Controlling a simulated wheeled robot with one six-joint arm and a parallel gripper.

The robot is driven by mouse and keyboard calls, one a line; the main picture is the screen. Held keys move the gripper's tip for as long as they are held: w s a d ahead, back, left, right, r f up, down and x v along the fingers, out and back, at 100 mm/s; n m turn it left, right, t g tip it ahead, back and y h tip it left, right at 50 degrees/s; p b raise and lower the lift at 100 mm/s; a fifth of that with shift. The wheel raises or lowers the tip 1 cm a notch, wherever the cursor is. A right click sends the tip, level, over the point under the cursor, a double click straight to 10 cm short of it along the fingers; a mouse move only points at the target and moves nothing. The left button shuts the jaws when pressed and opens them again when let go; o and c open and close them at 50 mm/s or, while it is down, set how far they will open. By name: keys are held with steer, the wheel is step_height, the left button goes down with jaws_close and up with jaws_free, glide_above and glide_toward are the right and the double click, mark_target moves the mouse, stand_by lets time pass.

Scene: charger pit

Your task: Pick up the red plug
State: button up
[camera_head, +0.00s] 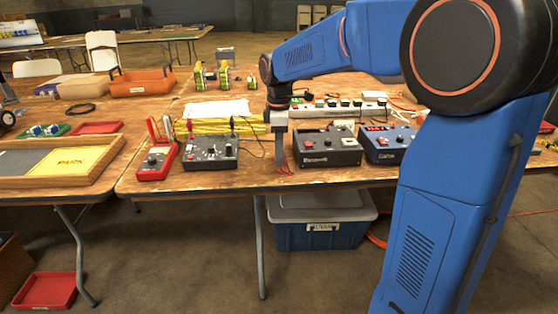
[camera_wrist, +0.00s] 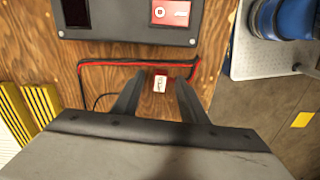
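The red plug (camera_wrist: 160,83), a small block with a white label on top, lies on the wooden table in the wrist view. A red cable and a black cable (camera_wrist: 95,66) run around it. My gripper (camera_wrist: 158,88) is open, with one dark finger on each side of the plug and a gap on both sides. I cannot tell how far the tips are above the table. In the head view my gripper (camera_head: 280,168) points down near the table's front edge, beside the red cable (camera_head: 287,170); the plug cannot be made out there.
A black device with a red panel (camera_head: 328,147) stands just right of my gripper. A black control box (camera_head: 212,151) and a red meter (camera_head: 157,163) stand left. A blue bin (camera_head: 322,228) is below the table.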

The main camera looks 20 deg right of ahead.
jaws_close()
